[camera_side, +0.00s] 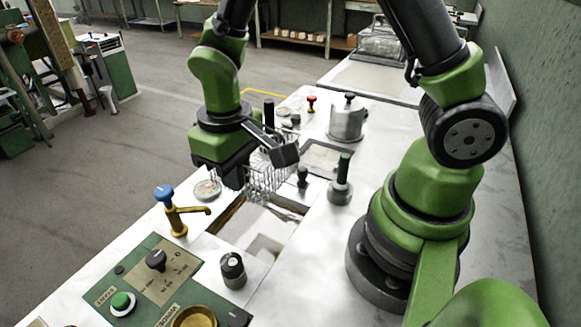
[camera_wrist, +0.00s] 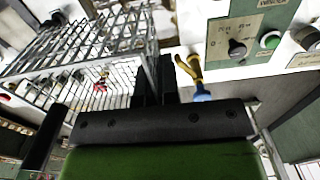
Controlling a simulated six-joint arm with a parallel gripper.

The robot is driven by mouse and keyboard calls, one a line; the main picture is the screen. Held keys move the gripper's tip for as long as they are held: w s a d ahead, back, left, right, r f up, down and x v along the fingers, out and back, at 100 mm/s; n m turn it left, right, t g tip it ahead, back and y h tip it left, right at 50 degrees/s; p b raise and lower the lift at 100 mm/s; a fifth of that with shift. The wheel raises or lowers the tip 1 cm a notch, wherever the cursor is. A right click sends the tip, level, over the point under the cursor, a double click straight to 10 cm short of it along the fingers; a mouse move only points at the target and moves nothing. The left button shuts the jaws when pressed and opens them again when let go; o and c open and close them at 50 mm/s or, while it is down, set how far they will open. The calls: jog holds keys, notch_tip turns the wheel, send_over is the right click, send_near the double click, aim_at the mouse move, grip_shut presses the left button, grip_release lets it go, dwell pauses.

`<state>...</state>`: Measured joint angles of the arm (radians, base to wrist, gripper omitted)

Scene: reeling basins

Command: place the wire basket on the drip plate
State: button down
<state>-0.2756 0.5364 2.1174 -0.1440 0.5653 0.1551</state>
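The wire basket (camera_side: 266,178) is a silvery open mesh box, seen in the side view at the far end of the sunken basin (camera_side: 262,240). It also fills the upper left of the wrist view (camera_wrist: 75,75). My gripper (camera_side: 240,182) is at the basket's near left side. In the wrist view my gripper (camera_wrist: 154,82) has its dark fingers close together on one wire wall, so it appears shut on the basket. The basket's underside is hidden. A flat, dark-rimmed square plate (camera_side: 348,153), apparently the drip plate, lies right of and beyond the basket, with nothing seen on it.
A metal pot (camera_side: 347,120) stands behind the plate. A brass tap (camera_side: 178,212) and a green control panel (camera_side: 145,285) are at the near left.

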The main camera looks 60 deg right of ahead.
jog(key=d+m, duration=0.9)
jog(key=d, duration=1.4)
jog(key=f, duration=0.5)
jog(key=shift+w+d, duration=0.3)
jog(key=shift+d, duration=0.1)
jog(key=shift+f, duration=2.45)
jog(key=shift+f, duration=0.1)
jog(key=c, duration=1.4)
grip_release()
jog(key=shift+o, duration=0.2)
